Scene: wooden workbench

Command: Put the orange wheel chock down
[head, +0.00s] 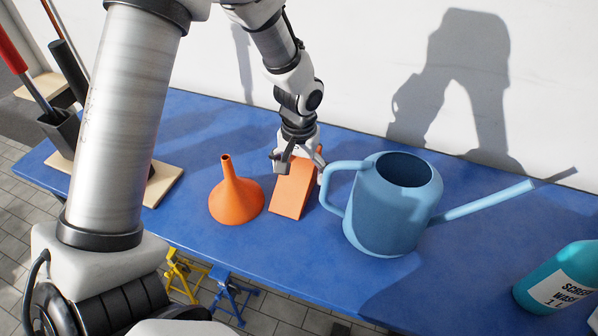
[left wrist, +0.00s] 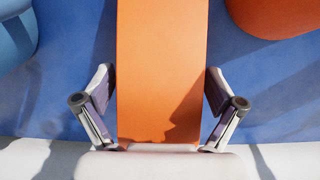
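The orange wheel chock (head: 291,196) is a wedge-shaped block at the middle of the blue bench, between the funnel and the watering can. In the left wrist view the chock (left wrist: 160,70) runs up the middle of the picture. My left gripper (head: 298,160) is at its upper end, with one finger on each side. The fingers (left wrist: 161,95) lie close against its two sides and look shut on it. The chock's lower end is at or just above the bench top; I cannot tell whether it touches. My right gripper is not in view.
An orange funnel (head: 236,196) stands close left of the chock. A blue watering can (head: 392,215) stands close right, its handle near my gripper. A teal bottle (head: 560,280) is at the front right. The blue bench top (head: 250,262) is clear in front of the chock.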

